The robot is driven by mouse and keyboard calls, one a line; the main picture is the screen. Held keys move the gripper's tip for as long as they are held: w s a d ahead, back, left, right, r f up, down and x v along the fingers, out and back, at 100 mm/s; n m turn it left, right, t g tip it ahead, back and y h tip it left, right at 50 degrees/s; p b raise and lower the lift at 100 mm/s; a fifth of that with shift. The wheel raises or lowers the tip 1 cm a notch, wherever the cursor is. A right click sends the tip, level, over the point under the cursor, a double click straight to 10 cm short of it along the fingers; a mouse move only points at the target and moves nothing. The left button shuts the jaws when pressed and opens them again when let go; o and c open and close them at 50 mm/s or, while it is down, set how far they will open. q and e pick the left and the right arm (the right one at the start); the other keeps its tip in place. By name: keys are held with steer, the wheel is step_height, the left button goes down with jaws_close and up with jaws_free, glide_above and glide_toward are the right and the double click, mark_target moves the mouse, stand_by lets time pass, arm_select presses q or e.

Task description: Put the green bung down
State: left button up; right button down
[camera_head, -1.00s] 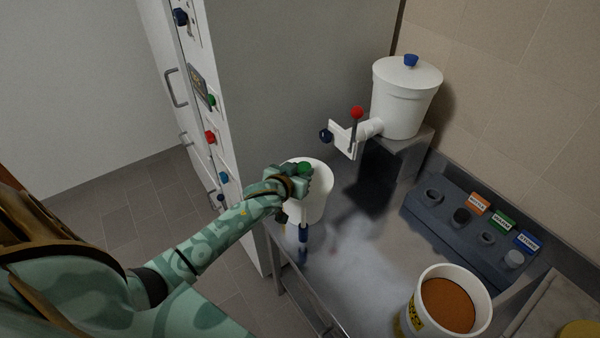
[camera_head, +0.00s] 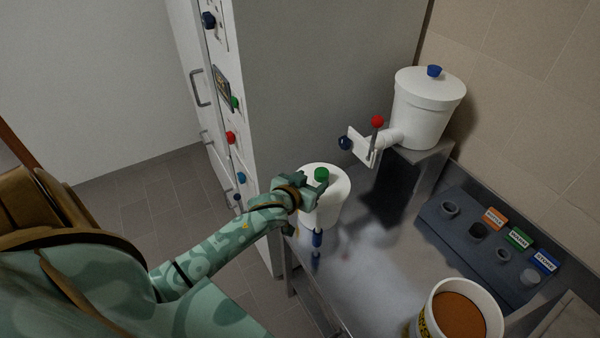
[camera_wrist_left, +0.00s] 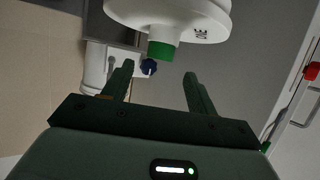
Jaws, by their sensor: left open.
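The green bung (camera_head: 322,174) sits on top of a white round vessel (camera_head: 328,207) at the front left of the metal bench. My left gripper (camera_head: 316,187) is beside the bung in the head view, partly in front of the vessel. In the left wrist view the gripper (camera_wrist_left: 158,70) is open, with nothing between its fingers. There the bung (camera_wrist_left: 162,52) shows upside down against the white vessel (camera_wrist_left: 175,18), just beyond the fingertips. My right gripper is not in view.
A white lidded tank (camera_head: 424,112) with a blue bung (camera_head: 434,71) and red-knobbed valve (camera_head: 377,122) stands behind. A dark holed rack (camera_head: 460,229) with labels lies at right. A bucket of brown-orange contents (camera_head: 459,316) stands in front. The bench middle is clear.

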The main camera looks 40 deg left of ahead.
arm_select(q)
steer(key=v, duration=0.7)
steer(key=shift+s+p, duration=0.25)
steer(key=shift+p, duration=0.2)
